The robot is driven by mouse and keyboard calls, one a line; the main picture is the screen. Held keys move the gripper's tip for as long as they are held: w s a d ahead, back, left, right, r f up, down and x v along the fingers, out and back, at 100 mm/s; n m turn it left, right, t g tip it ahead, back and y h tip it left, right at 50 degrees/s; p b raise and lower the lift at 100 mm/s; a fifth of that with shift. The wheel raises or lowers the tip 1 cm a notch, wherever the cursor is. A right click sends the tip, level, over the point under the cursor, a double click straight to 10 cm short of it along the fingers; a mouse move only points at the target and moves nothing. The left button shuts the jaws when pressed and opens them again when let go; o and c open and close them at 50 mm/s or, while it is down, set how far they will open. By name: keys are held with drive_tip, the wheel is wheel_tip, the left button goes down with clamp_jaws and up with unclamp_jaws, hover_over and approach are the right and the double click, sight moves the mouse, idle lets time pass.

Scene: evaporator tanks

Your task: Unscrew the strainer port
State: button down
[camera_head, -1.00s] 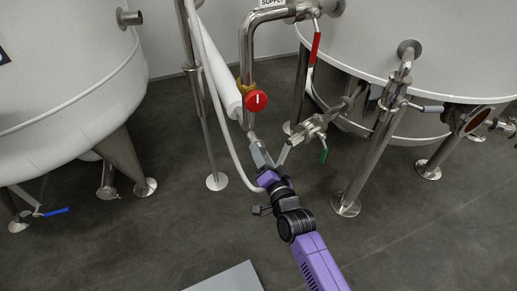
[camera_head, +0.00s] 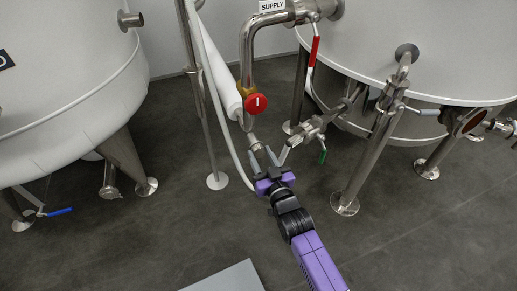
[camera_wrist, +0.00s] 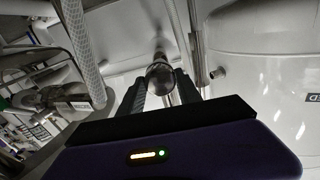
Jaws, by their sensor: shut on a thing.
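The strainer port shows in the wrist view as a round, dark metal end (camera_wrist: 160,76) between my two fingers, in line with a metal pipe behind it. In the head view a metal fitting (camera_head: 255,143) hangs at the low end of the supply pipe, just up and left of my fingers. My gripper (camera_head: 277,156) comes up from below, with a purple body and grey fingers. It is shut on the strainer port, one finger on each side. The exact contact is too small to tell in the head view.
A red knob (camera_head: 256,103) sits on the supply pipe above. A green-handled valve (camera_head: 306,136) is close on the right. A pale hose (camera_head: 213,95) runs down close on the left. Large tanks stand at left (camera_head: 70,100) and right (camera_head: 440,45). The floor in front is mostly clear.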

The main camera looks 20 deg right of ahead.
drive_tip(key=shift+n, duration=0.3)
drive_tip(key=n+b, duration=0.1)
drive_tip(key=n, duration=0.2)
drive_tip(key=shift+n, duration=0.9)
drive_tip(key=n+b, duration=0.1)
drive_tip(key=n, duration=0.4)
drive_tip(key=shift+r, duration=0.1)
drive_tip(key=c, duration=1.1)
unclamp_jaws()
